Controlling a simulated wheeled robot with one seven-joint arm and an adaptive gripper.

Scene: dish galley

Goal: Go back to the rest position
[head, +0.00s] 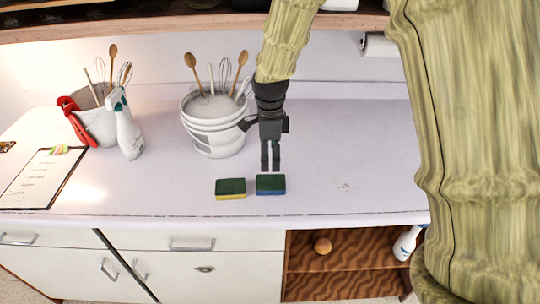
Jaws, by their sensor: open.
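My gripper (270,158) points down over the white counter (350,160), just right of the white bucket and a little behind the right-hand sponge. Its two dark fingers look nearly parallel with a narrow gap, and nothing shows between them. My yellow-green arm comes down from the top and fills the right of the picture. A green and blue sponge (271,185) and a green and yellow sponge (231,189) lie side by side in front of the gripper, near the counter's front edge.
A white bucket (216,138) holds utensils. A shelf (190,19) overhangs the back. The counter right of the gripper is mostly clear.

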